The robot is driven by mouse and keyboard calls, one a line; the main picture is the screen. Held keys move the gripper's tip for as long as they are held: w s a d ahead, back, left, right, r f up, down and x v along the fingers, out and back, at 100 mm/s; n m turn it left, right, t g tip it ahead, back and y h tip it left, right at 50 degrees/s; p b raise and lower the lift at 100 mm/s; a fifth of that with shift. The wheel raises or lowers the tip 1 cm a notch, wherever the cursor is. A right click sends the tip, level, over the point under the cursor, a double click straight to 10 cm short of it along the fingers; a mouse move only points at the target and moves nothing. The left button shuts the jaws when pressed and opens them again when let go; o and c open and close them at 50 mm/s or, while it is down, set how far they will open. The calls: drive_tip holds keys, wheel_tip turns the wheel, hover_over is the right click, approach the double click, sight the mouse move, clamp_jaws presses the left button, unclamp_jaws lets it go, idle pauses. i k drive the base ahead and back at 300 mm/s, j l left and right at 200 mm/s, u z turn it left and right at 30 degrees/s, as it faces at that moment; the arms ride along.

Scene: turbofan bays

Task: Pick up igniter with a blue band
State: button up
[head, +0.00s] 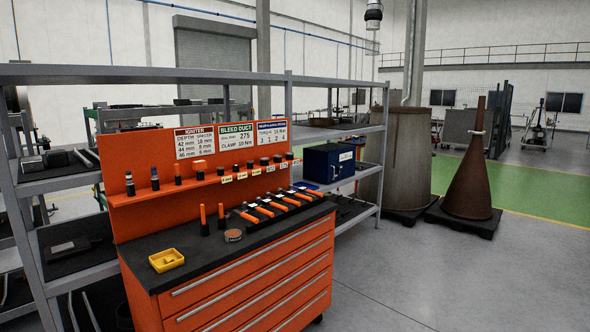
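An orange tool bench (230,283) with a back panel stands in the head view. A narrow orange ledge (148,197) on the panel holds a row of small upright dark parts. At its left end stand two slim parts that look like igniters: one at the far left (130,184) and one just right of it (155,179). Both show a pale or bluish band near the top; they are too small to tell which band is blue. My gripper is not in view.
On the black bench top (205,260) are a yellow tray (166,260), a round tin (233,236) and several orange-handled tools (265,211). Grey shelving (60,187) stands behind, with a blue box (327,165). The floor (430,275) at right is clear.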

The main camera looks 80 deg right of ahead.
sight(154, 176)
drive_tip(key=z, duration=1.8)
